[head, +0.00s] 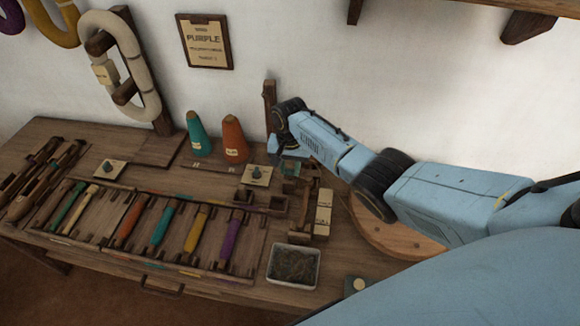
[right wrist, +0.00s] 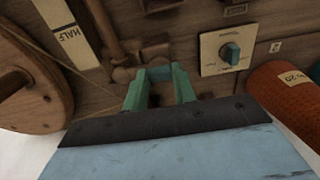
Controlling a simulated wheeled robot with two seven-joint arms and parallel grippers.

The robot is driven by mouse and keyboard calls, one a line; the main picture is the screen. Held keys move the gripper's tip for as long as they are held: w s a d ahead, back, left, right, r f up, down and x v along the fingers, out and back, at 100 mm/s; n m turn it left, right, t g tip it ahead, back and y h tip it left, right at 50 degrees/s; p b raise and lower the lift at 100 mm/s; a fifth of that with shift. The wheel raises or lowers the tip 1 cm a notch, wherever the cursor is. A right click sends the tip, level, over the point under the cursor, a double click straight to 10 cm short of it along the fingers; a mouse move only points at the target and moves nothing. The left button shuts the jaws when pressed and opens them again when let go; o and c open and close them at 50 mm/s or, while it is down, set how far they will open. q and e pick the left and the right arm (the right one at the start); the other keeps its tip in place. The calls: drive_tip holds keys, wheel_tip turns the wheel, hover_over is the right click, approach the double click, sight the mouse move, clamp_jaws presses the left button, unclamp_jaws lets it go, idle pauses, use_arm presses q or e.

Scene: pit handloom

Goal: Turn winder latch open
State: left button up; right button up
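My right gripper (right wrist: 161,76) has teal fingers that stand apart, with a gap between them, low over the bench's winder end. In the head view the right gripper (head: 291,167) hangs beside the wooden winder parts, partly hidden by my wrist. In the right wrist view a brown wooden rod with a jointed end (right wrist: 122,58) lies just beyond the left finger. I cannot tell which piece is the latch, or whether a finger touches it. My left gripper is not in view.
A dial plate with a teal knob (right wrist: 229,51) is close on the right of the gripper, near an orange cone (right wrist: 288,92). A wooden wheel (right wrist: 28,90) is on the left. Coloured shuttles lie in a rack (head: 110,262); a pale tray (head: 293,281) stands in front.

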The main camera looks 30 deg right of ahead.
drive_tip(key=c, duration=0.5)
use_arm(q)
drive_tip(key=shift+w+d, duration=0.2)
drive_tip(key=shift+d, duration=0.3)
use_arm(e)
drive_tip(key=shift+o, duration=0.2)
